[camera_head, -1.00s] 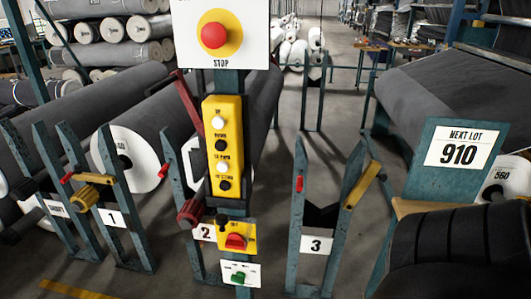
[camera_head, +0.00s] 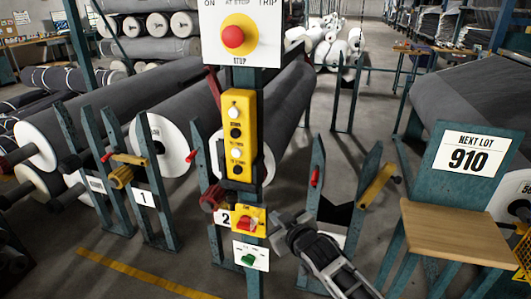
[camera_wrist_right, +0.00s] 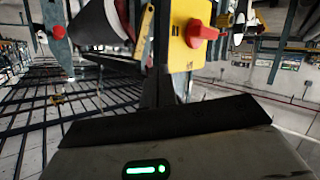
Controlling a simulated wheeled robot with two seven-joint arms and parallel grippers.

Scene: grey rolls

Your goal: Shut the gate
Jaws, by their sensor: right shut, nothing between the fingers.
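Stand 1 has a yellow bar (camera_head: 128,158) across its top and stand 3 has a yellow bar (camera_head: 378,186) slanting up outside its right upright. At stand 2, a red bar (camera_head: 213,86) rises steeply behind the control post, which hides much of that stand. I cannot tell which of these is the gate. My right gripper (camera_head: 281,222) is shut and empty, just right of the post's lower switches. In the right wrist view, a yellow box with a red rotary switch (camera_wrist_right: 204,31) is just beyond the gripper. My left gripper is not in view.
The post carries a red stop button (camera_head: 233,37), a yellow button box (camera_head: 240,140) and a green switch (camera_head: 249,259). Large grey rolls (camera_head: 270,105) lie behind. A wooden-topped stand (camera_head: 455,232) is at the right. Floor shows between stands 1 and 2.

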